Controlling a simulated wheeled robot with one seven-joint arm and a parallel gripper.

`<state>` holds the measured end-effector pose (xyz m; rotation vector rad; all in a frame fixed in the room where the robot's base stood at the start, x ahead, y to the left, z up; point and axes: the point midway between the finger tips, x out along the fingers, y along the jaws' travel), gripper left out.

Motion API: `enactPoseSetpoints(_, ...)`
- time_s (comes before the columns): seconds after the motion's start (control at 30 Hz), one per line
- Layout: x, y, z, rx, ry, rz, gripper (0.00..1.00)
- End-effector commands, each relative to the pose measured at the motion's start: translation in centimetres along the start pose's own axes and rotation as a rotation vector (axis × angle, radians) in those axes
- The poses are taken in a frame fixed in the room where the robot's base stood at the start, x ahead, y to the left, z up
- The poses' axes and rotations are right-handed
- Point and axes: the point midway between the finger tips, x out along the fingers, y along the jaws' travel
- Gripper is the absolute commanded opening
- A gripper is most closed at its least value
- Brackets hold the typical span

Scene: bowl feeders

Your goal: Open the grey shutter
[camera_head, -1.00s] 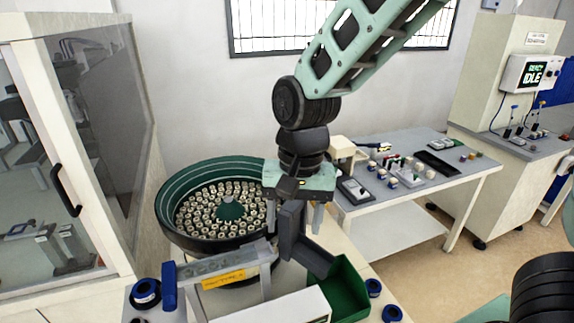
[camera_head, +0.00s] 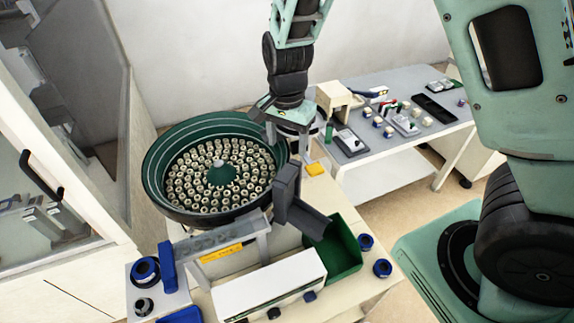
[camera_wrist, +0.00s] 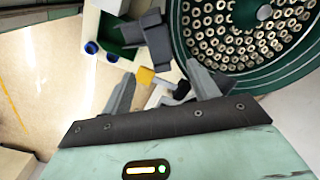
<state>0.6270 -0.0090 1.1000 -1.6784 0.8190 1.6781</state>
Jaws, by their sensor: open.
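The grey shutter (camera_head: 287,188) appears to be the dark grey upright plate at the head of a grey chute, beside the green bowl feeder (camera_head: 160,200). The chute slopes toward a green bin (camera_head: 345,252). My gripper (camera_head: 287,140) is open and empty, pointing down behind the shutter and apart from it, near the bowl's right rim. In the wrist view, its spread fingers (camera_wrist: 160,72) show with the grey shutter and chute (camera_wrist: 152,40) beyond them, nearer the left finger.
The bowl holds many small ring-shaped parts. A glass-doored cabinet is at left; a side table (camera_head: 400,150) with small items is at right.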

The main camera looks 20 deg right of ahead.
Motion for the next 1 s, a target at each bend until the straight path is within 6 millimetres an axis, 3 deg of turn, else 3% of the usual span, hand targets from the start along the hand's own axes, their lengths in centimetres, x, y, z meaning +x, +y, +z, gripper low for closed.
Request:
enactPoseSetpoints(0.2,4.6,0.2,0.0,0.002,-0.002,0.006,0.60)
enactPoseSetpoints(0.43,8.2,0.1,0.0,0.000,-0.001,0.004,0.60)
enactPoseSetpoints(0.6,9.4,0.1,0.0,0.001,-0.001,0.002,0.60)
enactPoseSetpoints(0.9,9.6,0.0,0.0,0.000,0.000,-0.001,0.60)
enactPoseSetpoints(0.93,9.6,0.0,0.0,0.000,0.000,-0.001,0.57)
enactPoseSetpoints(1.0,9.6,0.0,0.0,0.000,0.000,0.000,0.38)
